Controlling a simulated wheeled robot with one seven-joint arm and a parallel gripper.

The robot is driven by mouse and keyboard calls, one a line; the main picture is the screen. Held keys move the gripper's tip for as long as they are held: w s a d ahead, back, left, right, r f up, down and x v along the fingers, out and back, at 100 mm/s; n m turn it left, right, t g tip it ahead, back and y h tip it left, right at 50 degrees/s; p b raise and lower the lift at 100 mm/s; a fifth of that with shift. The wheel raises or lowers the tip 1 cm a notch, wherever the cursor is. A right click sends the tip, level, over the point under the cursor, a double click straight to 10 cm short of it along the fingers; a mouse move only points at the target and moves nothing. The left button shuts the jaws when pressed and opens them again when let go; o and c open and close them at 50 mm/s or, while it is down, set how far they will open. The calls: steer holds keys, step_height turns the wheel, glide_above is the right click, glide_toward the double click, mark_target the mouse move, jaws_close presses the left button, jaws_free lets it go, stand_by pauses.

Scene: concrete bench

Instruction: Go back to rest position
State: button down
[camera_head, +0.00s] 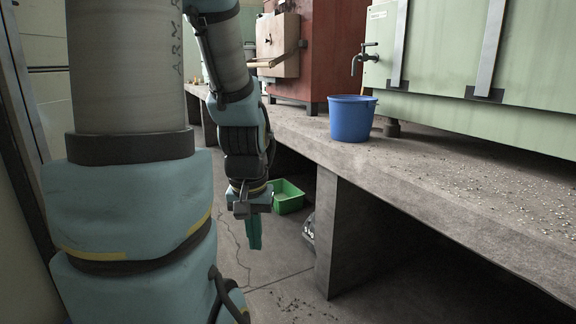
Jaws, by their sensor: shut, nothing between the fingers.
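My arm hangs down in the left half of the head view. My gripper (254,233) is at its lower end, pointing down over the floor in front of the bench. Its teal fingers are together with nothing between them. It is apart from the concrete bench (425,200) and left of its front support. No other object is held.
A blue bucket (351,119) stands on the bench below a tap on the pale green tank (530,70). A green bin (288,197) sits on the floor behind my gripper. A red-brown cabinet (335,45) stands farther back. Open floor lies below my gripper.

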step_height(320, 180, up, 33)
steer(key=p, duration=3)
steer(key=shift+p, duration=0.4)
steer(key=shift+f, duration=0.1)
